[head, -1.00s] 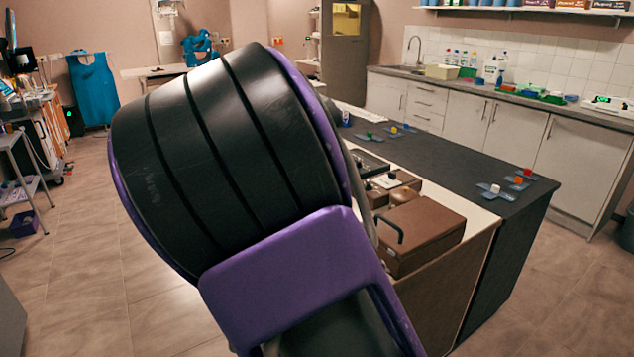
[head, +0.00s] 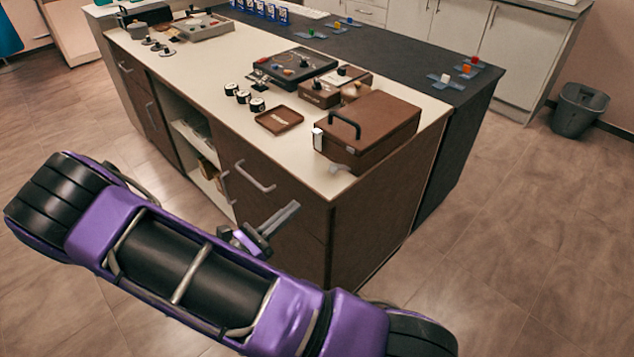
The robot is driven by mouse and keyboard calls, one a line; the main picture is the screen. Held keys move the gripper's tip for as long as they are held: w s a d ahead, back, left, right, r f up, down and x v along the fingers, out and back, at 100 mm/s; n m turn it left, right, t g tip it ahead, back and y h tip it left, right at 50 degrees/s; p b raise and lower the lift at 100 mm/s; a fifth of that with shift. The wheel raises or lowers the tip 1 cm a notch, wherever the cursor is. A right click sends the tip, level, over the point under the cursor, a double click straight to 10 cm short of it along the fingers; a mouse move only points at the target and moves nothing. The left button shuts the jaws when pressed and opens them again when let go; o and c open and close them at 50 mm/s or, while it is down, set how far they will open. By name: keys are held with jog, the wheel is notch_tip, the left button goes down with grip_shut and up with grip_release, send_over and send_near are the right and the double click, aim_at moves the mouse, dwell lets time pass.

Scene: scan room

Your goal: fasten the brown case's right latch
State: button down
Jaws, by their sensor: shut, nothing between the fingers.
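The brown case (head: 378,125) sits closed at the near right corner of the pale counter, with a black handle (head: 345,122) on its front. A white latch piece (head: 318,138) stands upright at the front's left end. A pale grey latch flap (head: 341,168) juts out low at the right end, apart from the case's upper edge, and looks unfastened. My gripper (head: 292,209) is shut and empty. It is in front of the cabinet, below and to the left of the case, touching neither latch.
A brown tray (head: 279,119), black round pieces (head: 244,97), a smaller brown box (head: 320,95) and a black board (head: 294,65) are left of and behind the case. Drawer handles (head: 254,177) stick out from the cabinet front.

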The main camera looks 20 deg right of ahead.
aim_at(332, 172)
jog(key=x, duration=1)
jog(key=shift+w+r, duration=0.1)
jog(key=shift+r, duration=0.05)
dwell(0.3)
jog(key=shift+r, duration=0.15)
jog(key=shift+y+p, duration=0.3)
jog(key=shift+p, duration=0.05)
